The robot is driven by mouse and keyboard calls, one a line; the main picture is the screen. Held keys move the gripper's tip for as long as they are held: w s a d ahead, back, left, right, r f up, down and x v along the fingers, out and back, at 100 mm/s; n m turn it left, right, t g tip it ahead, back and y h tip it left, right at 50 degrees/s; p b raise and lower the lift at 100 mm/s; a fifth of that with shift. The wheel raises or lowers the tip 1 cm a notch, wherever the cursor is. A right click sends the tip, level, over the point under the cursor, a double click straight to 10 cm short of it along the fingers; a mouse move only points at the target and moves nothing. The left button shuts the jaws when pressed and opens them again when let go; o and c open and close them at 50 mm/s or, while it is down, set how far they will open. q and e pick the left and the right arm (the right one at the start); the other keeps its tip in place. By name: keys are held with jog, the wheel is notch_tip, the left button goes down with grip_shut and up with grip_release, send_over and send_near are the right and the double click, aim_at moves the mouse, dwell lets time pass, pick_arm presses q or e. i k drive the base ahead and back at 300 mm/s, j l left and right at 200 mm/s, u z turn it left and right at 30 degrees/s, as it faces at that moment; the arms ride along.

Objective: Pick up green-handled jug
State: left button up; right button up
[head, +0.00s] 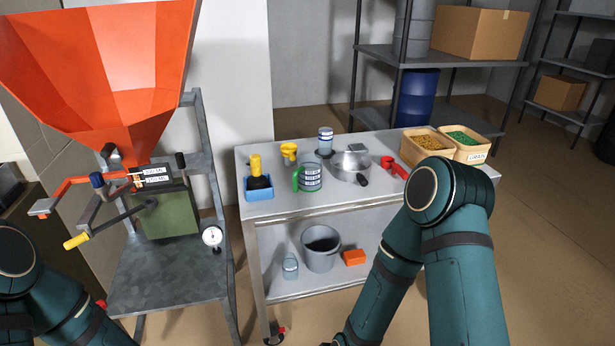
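The green-handled jug (311,177) is a clear measuring jug with dark markings. It stands upright on the grey top of the cart (290,206), near the front left, with its green handle (297,178) facing left. My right arm rises at the right front of the cart, and its hand is out of view. My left arm shows only at the lower left edge, and its gripper is also out of view. Neither gripper is seen at the jug.
Beside the jug are a blue tray (260,194) with a yellow-handled brush, a yellow funnel (289,151) and a metal pan (350,166). Red scoops (396,168) and wooden bins (426,143) lie farther right. An orange hopper (100,65) stands left. A bucket (320,250) is on the lower shelf.

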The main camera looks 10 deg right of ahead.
aim_at(308, 178)
jog(key=l+u, duration=0.1)
jog(key=u, duration=0.6)
jog(key=l+u, duration=0.35)
jog(key=l, duration=0.15)
jog(key=l+u, duration=0.45)
jog(key=l, duration=0.45)
jog(key=k+l+u, duration=0.1)
jog(key=l, duration=0.45)
